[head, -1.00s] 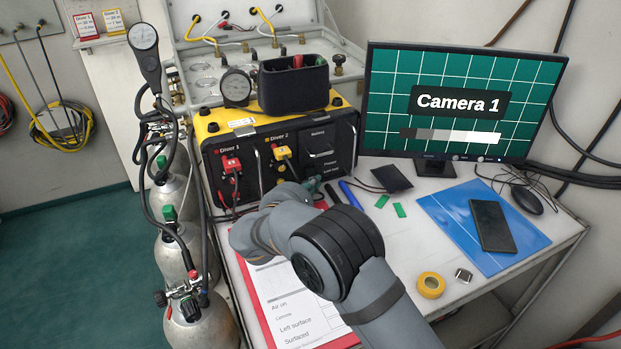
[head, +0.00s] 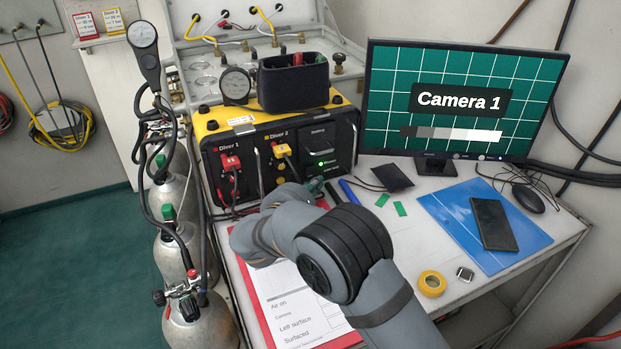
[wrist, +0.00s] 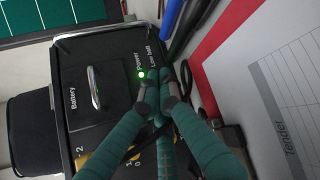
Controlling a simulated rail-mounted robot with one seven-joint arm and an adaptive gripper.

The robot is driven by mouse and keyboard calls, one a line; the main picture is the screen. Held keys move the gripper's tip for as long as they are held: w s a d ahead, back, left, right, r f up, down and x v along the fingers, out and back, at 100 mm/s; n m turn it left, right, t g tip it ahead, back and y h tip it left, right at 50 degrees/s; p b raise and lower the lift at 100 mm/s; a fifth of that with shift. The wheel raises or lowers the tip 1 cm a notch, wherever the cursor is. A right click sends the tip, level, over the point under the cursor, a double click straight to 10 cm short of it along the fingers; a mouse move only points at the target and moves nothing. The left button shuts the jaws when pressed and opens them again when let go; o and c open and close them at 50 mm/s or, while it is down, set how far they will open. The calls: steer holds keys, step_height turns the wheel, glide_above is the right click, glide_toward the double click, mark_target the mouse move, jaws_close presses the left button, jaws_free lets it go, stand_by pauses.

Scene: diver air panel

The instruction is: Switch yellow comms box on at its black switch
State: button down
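The yellow comms box (head: 208,125) has a yellow top and a black front panel, which fills the left of the wrist view (wrist: 115,62). A green light (head: 320,164) glows beside the word Power on the panel's right; it also glows in the wrist view (wrist: 141,75). My gripper (wrist: 158,82) has teal fingers with dark tips drawn together in front of the panel, right beside the lit light and the Low batt label. I see nothing held between the tips. The black switch cannot be made out; the fingers may hide it. In the head view my arm covers most of the gripper.
A black open bin (head: 293,85) stands on the box. Red (head: 231,163) and yellow (head: 282,151) plugs with cables sit in its front. A red clipboard (head: 262,318) lies below my arm. A monitor (head: 460,98) and a blue mat (head: 445,205) are to the right.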

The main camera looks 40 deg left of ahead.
steer(key=shift+s+d+r+b, duration=0.1)
steer(key=shift+s+d+b, duration=0.25)
steer(key=shift+d, duration=0.4)
steer(key=shift+s+d+r+b, duration=0.1)
steer(key=shift+s+d+b, duration=0.3)
steer(key=shift+d, duration=0.3)
steer(key=shift+s+d+r+b, duration=0.1)
steer(key=shift+s+d+b, duration=0.1)
steer(key=shift+s+d, duration=0.4)
steer(key=shift+w, duration=0.15)
steer(key=shift+w+a+p, duration=0.35)
steer(key=shift+a+p, duration=0.05)
steer(key=shift+a, duration=0.1)
steer(key=p, duration=0.3)
steer(key=shift+s+d+r, duration=0.1)
steer(key=shift+d+r, duration=0.05)
steer(key=shift+r, duration=0.1)
steer(key=s+d, duration=0.1)
steer(key=d+b, duration=0.1)
steer(key=d, duration=0.1)
steer(key=shift+s+f, duration=0.15)
steer(key=shift+s, duration=0.2)
steer(key=shift+s+d+b, duration=0.35)
steer(key=shift+d, duration=0.25)
